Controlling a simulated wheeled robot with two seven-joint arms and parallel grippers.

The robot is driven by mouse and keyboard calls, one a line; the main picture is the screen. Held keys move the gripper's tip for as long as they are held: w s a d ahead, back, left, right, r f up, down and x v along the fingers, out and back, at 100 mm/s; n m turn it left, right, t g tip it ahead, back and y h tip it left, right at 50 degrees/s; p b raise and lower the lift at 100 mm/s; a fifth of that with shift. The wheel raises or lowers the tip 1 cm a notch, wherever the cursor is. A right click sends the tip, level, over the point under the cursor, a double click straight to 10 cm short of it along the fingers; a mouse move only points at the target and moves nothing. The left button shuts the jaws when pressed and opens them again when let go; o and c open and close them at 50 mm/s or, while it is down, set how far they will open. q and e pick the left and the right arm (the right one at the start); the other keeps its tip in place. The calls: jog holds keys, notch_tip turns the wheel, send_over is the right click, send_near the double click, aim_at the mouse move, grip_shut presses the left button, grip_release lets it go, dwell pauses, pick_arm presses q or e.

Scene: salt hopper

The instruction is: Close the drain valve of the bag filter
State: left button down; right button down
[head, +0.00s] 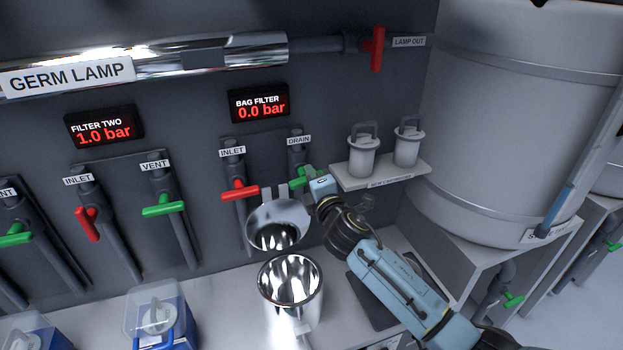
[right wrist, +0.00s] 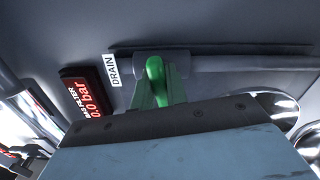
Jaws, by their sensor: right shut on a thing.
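The bag filter drain valve has a green handle (head: 297,182) on the pipe under the DRAIN label (head: 299,140). In the right wrist view the green handle (right wrist: 155,68) stands out from the grey pipe toward the camera. My right gripper (head: 307,177) is at this handle and shut on it; the fingertips are partly hidden. In the head view the visible part of the handle looks roughly crosswise to its pipe; its exact angle is hard to tell. The bag filter display (head: 259,104) reads 0.0 bar. My left gripper is out of view.
The bag filter's red inlet handle (head: 240,191) is close on the left. A shiny round bowl (head: 262,220) hangs just below the valve, above a metal pot (head: 290,306) on the counter. A shelf (head: 385,180) with two white canisters is close on the right.

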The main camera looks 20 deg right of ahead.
jog(key=shift+f+m, duration=0.15)
jog(key=shift+m, duration=0.95)
jog(key=c, duration=1.4)
grip_release()
jog(key=s, duration=1.3)
jog(key=shift+s+d, duration=0.2)
jog(key=shift+d, duration=0.05)
